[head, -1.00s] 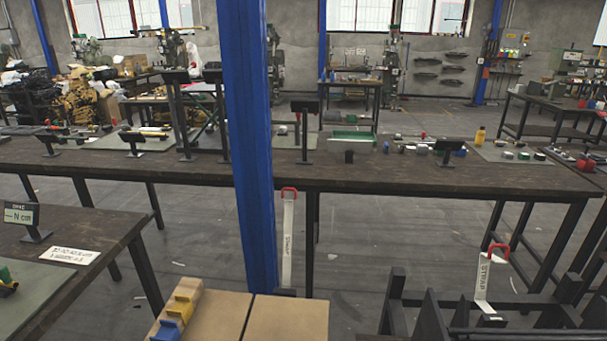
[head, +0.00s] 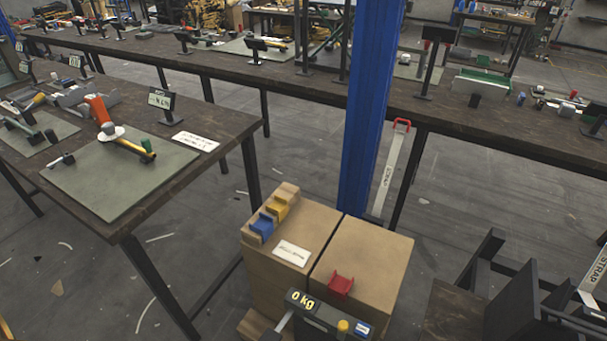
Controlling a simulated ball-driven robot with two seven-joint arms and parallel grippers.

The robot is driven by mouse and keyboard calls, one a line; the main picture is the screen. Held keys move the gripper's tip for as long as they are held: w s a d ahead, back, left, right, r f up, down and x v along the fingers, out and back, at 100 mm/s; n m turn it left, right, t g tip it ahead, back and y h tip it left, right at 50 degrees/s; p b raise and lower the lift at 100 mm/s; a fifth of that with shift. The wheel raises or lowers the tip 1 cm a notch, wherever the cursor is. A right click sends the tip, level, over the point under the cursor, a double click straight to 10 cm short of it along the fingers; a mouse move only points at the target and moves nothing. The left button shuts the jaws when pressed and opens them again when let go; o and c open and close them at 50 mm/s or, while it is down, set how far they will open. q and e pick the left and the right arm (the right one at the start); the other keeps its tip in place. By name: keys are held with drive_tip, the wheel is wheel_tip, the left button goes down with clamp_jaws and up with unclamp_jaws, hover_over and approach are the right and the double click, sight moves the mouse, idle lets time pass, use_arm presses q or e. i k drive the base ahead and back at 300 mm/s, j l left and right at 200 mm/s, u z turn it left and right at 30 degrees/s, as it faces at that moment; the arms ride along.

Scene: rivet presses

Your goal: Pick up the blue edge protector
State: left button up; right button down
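The blue edge protector (head: 262,227) sits on a wooden strip along the left edge of the cardboard boxes, in the lower middle of the head view. A yellow protector (head: 277,207) of similar shape sits right behind it on the same strip. A red protector (head: 341,286) lies apart on top of the right-hand box. Neither of my grippers shows in the head view.
Two cardboard boxes (head: 376,254) stand side by side, with a 0 kg display (head: 302,300) in front. A dark workbench (head: 232,120) is at left. A blue post (head: 374,110) rises behind the boxes. A dark frame (head: 510,300) stands at right.

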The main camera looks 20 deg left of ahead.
sight(264, 226)
drive_tip(key=u, duration=1.05)
